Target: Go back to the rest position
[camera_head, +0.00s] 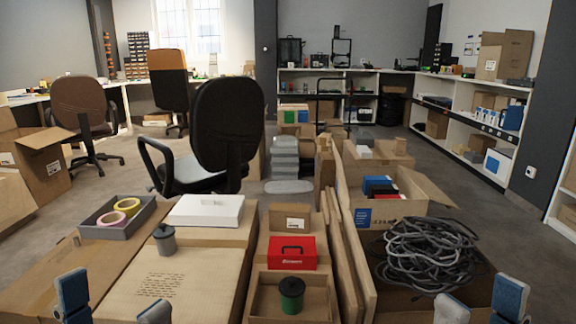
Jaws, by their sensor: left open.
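My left gripper (113,304) shows at the bottom left of the head view, with its two blue-grey fingertips apart and nothing between them. It is in front of the near cartons, over the lower left part of the large flat carton. My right gripper (480,304) shows at the bottom right, also with its fingertips apart and empty. It is just below the coil of dark cable (428,254). Only the finger ends of both grippers show; the arms are out of view.
Near cartons carry a grey tray (117,231) with two tape rolls, a grey pot (165,240), a white box (206,211) and a red case (292,253). An open carton (292,306) holds a dark-lidded green jar (291,293). A black chair (224,130) stands behind.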

